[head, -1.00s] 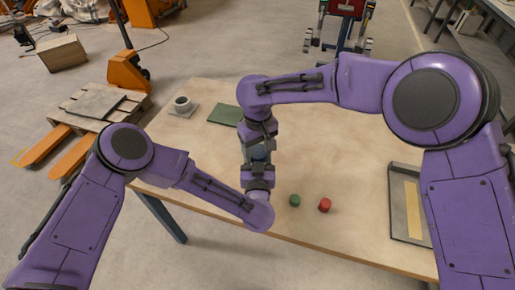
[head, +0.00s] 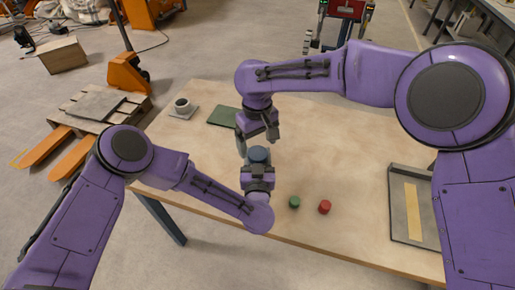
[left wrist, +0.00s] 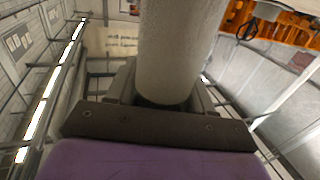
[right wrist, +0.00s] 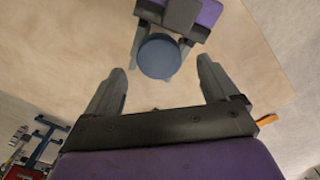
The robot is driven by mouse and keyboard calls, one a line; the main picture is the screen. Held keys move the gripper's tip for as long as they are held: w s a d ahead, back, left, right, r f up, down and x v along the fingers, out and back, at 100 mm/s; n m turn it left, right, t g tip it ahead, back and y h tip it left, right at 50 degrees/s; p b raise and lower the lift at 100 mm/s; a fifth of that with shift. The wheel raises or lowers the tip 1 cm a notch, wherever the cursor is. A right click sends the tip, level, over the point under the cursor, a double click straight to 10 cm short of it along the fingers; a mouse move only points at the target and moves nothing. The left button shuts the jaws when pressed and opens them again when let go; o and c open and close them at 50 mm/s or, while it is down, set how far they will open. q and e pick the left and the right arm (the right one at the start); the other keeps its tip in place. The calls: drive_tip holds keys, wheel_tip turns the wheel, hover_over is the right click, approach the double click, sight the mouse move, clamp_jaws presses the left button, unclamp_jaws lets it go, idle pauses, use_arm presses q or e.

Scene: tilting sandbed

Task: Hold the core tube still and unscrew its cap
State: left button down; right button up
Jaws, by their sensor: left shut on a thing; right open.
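The core tube (left wrist: 178,45) is a pale grey cylinder in the left wrist view. My left gripper (head: 257,168) is shut on it and holds it above the table. The blue cap (head: 258,154) sits on the tube's upper end in the head view; it also shows as a round blue disc in the right wrist view (right wrist: 159,57). My right gripper (right wrist: 158,85) is open and empty, above and apart from the cap. In the head view the right gripper (head: 257,136) is just behind the cap. Most of the tube is hidden in the head view.
The wooden table (head: 330,150) carries a green cap (head: 294,202) and a red cap (head: 325,207) near its front edge. A grey tray (head: 394,215) with a tan strip lies at the right.

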sight(258, 152)
drive_tip(key=shift+r, duration=0.3)
drive_tip(key=shift+c, duration=0.4)
drive_tip(key=shift+s+a+r+y, duration=0.1)
drive_tip(key=shift+a+r+y, duration=0.1)
drive_tip(key=shift+a+y, duration=0.1)
drive_tip(key=r+m, duration=0.1)
drive_tip(key=m, duration=0.2)
drive_tip(key=shift+a+r, duration=0.15)
drive_tip(key=shift+r, duration=0.25)
drive_tip(key=m, duration=0.2)
drive_tip(key=r+m, duration=0.1)
drive_tip(key=m, duration=0.1)
drive_tip(key=shift+d+r, duration=0.1)
drive_tip(key=shift+d, duration=0.2)
drive_tip(key=m, duration=0.2)
drive_tip(key=shift+d+m, duration=0.2)
drive_tip(key=shift+m, duration=0.1)
wheel_tip(258, 152, down, 8)
